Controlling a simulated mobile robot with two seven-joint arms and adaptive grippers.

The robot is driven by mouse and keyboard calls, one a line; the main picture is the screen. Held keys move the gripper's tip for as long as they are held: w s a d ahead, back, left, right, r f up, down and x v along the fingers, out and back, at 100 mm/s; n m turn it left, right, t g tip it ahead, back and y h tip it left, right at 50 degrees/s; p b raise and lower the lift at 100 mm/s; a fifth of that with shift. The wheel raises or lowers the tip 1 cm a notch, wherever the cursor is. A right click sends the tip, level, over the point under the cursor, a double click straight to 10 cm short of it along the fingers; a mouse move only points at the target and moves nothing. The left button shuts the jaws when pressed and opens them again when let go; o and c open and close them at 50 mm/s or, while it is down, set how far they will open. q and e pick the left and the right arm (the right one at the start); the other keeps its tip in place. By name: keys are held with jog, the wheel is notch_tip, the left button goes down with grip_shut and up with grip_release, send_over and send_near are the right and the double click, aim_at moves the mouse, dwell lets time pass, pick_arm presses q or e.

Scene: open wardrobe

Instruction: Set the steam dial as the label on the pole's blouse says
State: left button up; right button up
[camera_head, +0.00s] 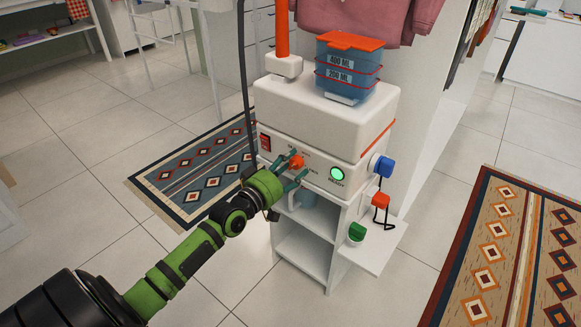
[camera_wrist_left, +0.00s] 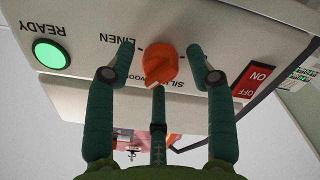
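The orange steam dial (camera_head: 296,162) is on the front panel of the white steamer (camera_head: 320,110). My left gripper (camera_head: 289,175) is at the dial. In the left wrist view, upside down, its teal fingers (camera_wrist_left: 159,75) stand open around the dial (camera_wrist_left: 160,65), with gaps on both sides and a third finger in front. LINEN and partly hidden SILK and WOOL markings surround the dial; I cannot tell its exact setting. The pink blouse (camera_head: 352,15) hangs behind the steamer, cut off at the top; no label on it is readable. My right gripper is not in view.
A lit green READY light (camera_head: 337,173) and a red switch (camera_head: 265,142) flank the dial. A blue water tank (camera_head: 345,80) and orange pole (camera_head: 282,30) stand on top. A side shelf (camera_head: 375,252) sticks out right. Patterned rugs lie on the floor.

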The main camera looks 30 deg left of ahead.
pick_arm(q)
jog(key=shift+s+f, duration=0.1)
jog(key=shift+s, duration=0.05)
jog(key=s, duration=1.1)
jog(key=shift+s+a, duration=0.4)
jog(key=shift+a, duration=0.05)
